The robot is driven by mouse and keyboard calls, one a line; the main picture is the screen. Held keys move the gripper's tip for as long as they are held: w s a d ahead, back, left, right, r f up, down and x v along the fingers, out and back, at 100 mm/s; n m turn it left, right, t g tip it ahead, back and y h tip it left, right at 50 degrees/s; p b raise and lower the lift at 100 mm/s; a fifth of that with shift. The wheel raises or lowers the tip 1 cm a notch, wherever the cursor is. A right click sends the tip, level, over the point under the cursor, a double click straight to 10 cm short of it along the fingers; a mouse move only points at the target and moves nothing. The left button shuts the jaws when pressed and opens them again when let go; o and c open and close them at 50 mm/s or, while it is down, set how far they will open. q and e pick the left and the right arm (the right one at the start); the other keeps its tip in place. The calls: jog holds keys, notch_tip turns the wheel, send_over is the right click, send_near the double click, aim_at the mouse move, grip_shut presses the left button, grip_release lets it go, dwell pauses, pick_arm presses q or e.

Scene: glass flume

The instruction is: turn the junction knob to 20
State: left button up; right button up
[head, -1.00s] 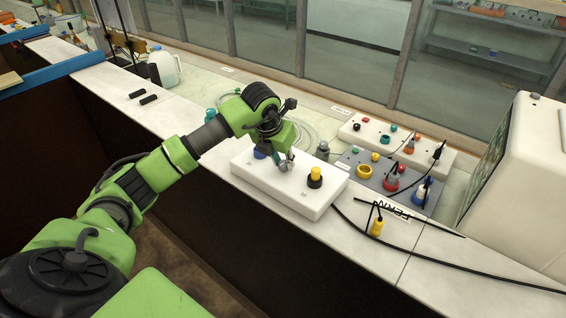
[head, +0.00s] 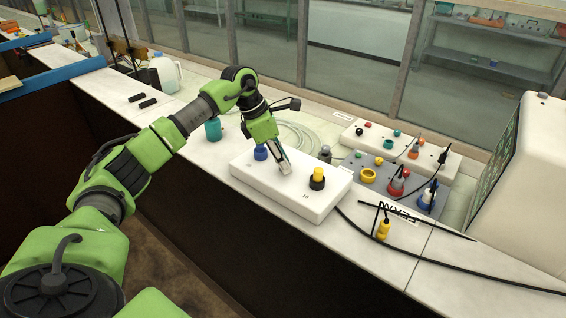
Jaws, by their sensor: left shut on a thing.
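A white box (head: 250,178) lies on the pale bench, with a blue plug or knob (head: 261,152) at its left and a yellow one with a black base (head: 317,178) at its right. My left gripper (head: 284,168) reaches down to the top of the box between these two. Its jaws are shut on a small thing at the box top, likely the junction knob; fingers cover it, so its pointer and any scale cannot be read. My right gripper is not in view.
Behind the box, a grey panel (head: 386,188) and a white panel (head: 437,165) carry coloured sockets and plugs. A yellow plug (head: 383,229) and black cables lie to the right. A teal bottle-like thing (head: 213,129) stands behind my left arm.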

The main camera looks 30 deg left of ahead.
pick_arm(q)
jog(key=m+g, duration=0.1)
jog(key=m, duration=0.2)
jog(key=m+g+h, duration=0.1)
jog(key=m, duration=0.2)
jog(key=shift+w+a+m, duration=0.1)
jog(key=shift+w+m, duration=0.1)
jog(key=shift+m, duration=0.1)
dwell(0.4)
jog(key=o, duration=1.1)
jog(key=shift+r, duration=0.1)
jog(key=w+v, duration=0.1)
jog(key=v, duration=1)
jog(key=shift+s+a+r, duration=0.35)
jog(key=shift+s, duration=0.15)
